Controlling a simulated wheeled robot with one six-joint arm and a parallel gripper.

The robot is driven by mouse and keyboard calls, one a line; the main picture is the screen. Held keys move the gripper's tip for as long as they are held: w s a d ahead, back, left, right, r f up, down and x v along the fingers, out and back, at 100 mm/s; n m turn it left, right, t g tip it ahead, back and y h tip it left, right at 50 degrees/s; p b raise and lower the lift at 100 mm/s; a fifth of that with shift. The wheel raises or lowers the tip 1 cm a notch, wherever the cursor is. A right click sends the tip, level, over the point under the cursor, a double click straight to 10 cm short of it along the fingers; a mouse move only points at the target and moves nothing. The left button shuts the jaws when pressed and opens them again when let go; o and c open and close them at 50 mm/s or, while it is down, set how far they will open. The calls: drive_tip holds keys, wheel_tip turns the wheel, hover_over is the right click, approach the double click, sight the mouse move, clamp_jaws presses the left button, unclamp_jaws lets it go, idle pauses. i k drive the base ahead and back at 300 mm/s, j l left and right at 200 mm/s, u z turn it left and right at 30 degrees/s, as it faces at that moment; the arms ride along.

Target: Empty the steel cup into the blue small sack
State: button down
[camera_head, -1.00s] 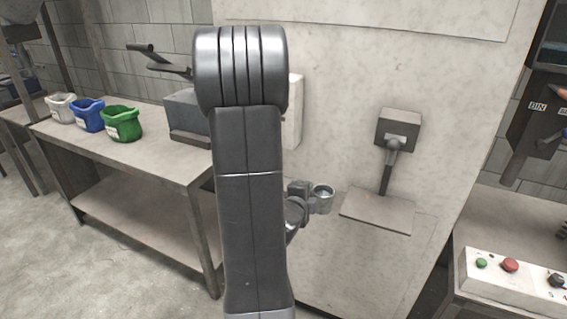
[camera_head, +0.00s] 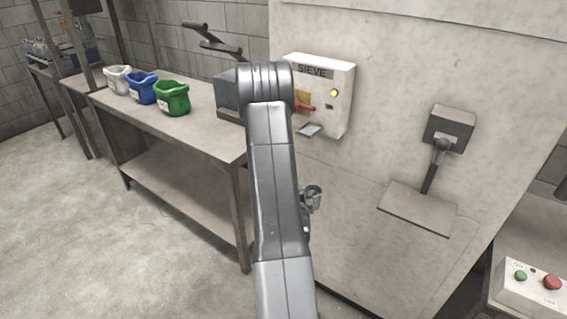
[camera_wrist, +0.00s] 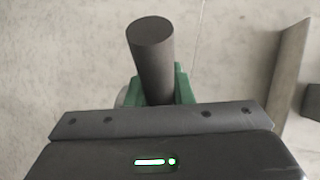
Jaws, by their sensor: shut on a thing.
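The steel cup (camera_head: 313,194) shows beside my arm in the head view, partly hidden by it. My gripper (camera_wrist: 154,88) is shut on the cup; in the wrist view a dark grey cylinder stands between its green finger pads, and the cup's bowl is mostly hidden there. The blue small sack (camera_head: 142,88) stands open-topped on the workbench at the left, between a white sack (camera_head: 118,79) and a green sack (camera_head: 173,99). My gripper is well to the right of the sacks. The cup's contents cannot be seen.
The workbench (camera_head: 205,128) has a lower shelf and a grey machine (camera_head: 226,92) at its right part. A white SIEVE box (camera_head: 335,80) with a lit lamp and small tray is on the pale wall. A bracketed plate (camera_head: 418,208) is further right. Floor at left is clear.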

sight(141, 83)
drive_tip(key=i+j+z, duration=0.1)
drive_tip(key=j, duration=0.95)
drive_tip(key=i+j+z, duration=0.1)
drive_tip(key=i+j, duration=0.15)
drive_tip(key=j, duration=0.8)
drive_tip(key=i+j+z, duration=0.1)
drive_tip(key=j, duration=0.9)
drive_tip(key=i+j+z, duration=0.1)
drive_tip(key=j, duration=1)
